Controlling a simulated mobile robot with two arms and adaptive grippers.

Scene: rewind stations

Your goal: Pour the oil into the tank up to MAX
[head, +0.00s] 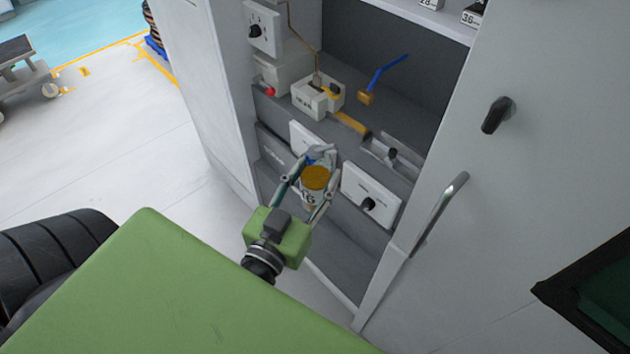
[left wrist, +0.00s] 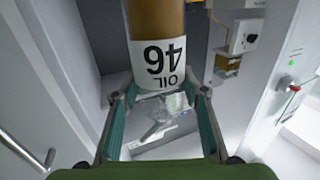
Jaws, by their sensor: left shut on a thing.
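My left gripper (head: 318,172) is in front of the open cabinet, its two fingers around an oil container (head: 315,179) with an amber top and a white label. In the left wrist view the same container (left wrist: 158,65) shows its label "OIL 46" upside down, and the gripper (left wrist: 162,96) is closed on it. A clear, greyish piece (left wrist: 165,106) shows beside the container at the fingertips; I cannot tell what it is. I cannot identify the tank or a MAX mark for certain.
A grey door with a handle (head: 440,213) stands to the right. A cart (head: 25,70) stands far left.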

